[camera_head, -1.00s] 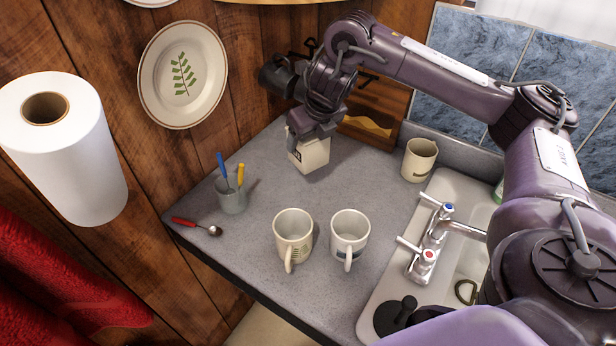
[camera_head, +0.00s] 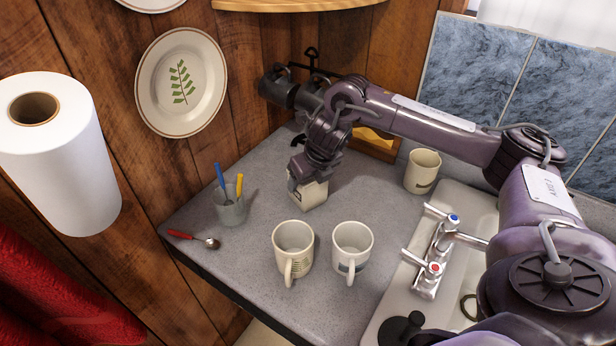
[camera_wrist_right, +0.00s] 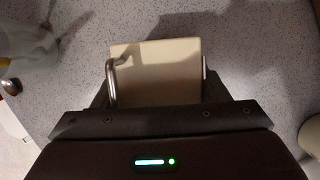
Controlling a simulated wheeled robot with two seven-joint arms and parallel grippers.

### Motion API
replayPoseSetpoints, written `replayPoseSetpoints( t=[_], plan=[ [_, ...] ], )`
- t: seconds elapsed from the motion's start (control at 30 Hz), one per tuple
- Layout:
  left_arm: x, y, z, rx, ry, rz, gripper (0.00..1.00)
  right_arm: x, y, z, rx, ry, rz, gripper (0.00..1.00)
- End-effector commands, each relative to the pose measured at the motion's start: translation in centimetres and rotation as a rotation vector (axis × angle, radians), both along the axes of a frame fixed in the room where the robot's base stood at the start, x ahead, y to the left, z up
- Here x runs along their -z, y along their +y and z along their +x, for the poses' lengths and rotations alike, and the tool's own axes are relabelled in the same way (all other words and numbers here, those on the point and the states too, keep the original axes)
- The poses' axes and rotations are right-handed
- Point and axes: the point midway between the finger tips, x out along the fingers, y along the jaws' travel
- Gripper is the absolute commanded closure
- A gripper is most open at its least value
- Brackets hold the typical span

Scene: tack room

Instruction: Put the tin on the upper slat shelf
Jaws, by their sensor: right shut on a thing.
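The tin (camera_head: 313,197) is a cream box with a dark mark on its side. My right gripper (camera_head: 304,179) is shut on it from above, at the counter's middle, behind two mugs. In the right wrist view the tin (camera_wrist_right: 158,70) shows as a pale rectangle between the fingers. Whether its base touches the counter cannot be told. A light wooden shelf edge (camera_head: 300,5) crosses the top of the head view; its upper side is out of frame and I cannot tell whether it is the upper slat shelf. My left gripper is not in view.
Two mugs (camera_head: 293,250) (camera_head: 352,248) stand in front of the tin, another mug (camera_head: 422,170) to its right. A grey cup (camera_head: 230,206) with utensils and a red-handled spoon (camera_head: 192,238) are left. A sink (camera_head: 388,318) with a tap (camera_head: 436,255) lies right; a paper roll (camera_head: 60,155) hangs left.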

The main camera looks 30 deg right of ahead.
Motion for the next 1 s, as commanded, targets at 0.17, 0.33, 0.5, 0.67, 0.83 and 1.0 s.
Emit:
replayPoseSetpoints(
  t=[0.17, 0.33, 0.5, 0.67, 0.83, 1.0],
  plan=[
    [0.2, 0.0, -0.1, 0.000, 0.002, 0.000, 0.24, 0.2, 0.0, 0.0, 0.000, 0.000, 0.000, 0.23],
    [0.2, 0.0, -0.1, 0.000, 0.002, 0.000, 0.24, 0.2, 0.0, 0.0, 0.000, 0.000, 0.000, 0.11],
    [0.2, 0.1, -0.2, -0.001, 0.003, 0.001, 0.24, 0.2, 0.0, 0.0, 0.000, 0.000, 0.000, 0.11],
    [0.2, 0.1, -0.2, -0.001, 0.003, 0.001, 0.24, -0.6, 0.0, -0.1, 0.000, -0.003, 0.000, 0.11],
    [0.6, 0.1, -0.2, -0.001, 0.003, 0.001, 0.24, -3.6, 0.0, -1.3, -0.002, -0.007, -0.001, 0.11],
    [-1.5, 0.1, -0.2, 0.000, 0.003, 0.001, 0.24, -7.8, -0.1, -2.8, 0.000, -0.005, -0.002, 0.11]
  ],
)
